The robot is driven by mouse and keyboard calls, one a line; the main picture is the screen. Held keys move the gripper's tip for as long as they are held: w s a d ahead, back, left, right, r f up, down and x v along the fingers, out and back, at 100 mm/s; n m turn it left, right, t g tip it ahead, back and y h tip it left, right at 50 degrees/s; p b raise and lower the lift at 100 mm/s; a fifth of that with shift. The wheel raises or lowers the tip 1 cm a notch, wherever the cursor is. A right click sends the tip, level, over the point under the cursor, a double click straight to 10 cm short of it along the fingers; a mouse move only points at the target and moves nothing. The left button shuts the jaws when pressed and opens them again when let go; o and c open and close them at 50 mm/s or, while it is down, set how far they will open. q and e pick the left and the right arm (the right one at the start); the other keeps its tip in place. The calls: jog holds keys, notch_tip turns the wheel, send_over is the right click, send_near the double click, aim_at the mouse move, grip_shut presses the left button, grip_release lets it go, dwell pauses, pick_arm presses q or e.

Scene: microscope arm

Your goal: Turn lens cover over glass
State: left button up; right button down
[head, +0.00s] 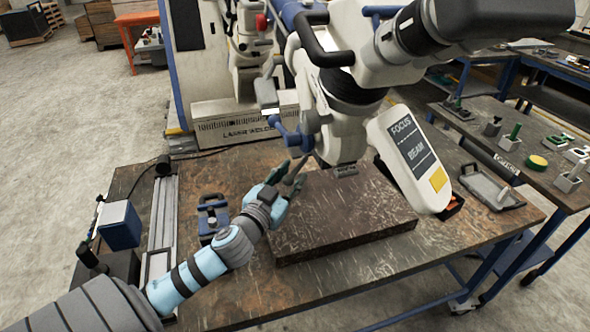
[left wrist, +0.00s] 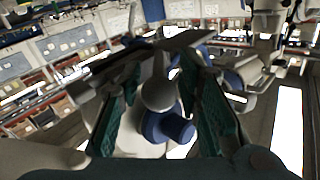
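The white microscope arm (head: 355,45) hangs over the bench, with a dark lens barrel and a small grey plate (head: 346,170) at its lower end. I cannot tell surely which part is the lens cover or glass. A blue knob with a lever (head: 292,137) sticks out from the left side of the head. My left gripper (head: 290,178) is just below this knob, its teal fingers apart. In the left wrist view, the blue knob (left wrist: 168,126) and a rounded grey part show between the open fingers (left wrist: 165,100); contact cannot be seen. My right gripper is not in view.
A dark slab (head: 345,215) lies on the wooden bench under the head. A white panel marked FOCUS and BEAM (head: 408,150) hangs at its right. A blue clamp block (head: 212,218) and a rail (head: 160,220) stand at the left.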

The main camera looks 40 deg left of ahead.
pick_arm(q)
jog(key=shift+w+a, duration=0.1)
jog(key=shift+w, duration=1.05)
jog(key=shift+c, duration=0.6)
grip_shut()
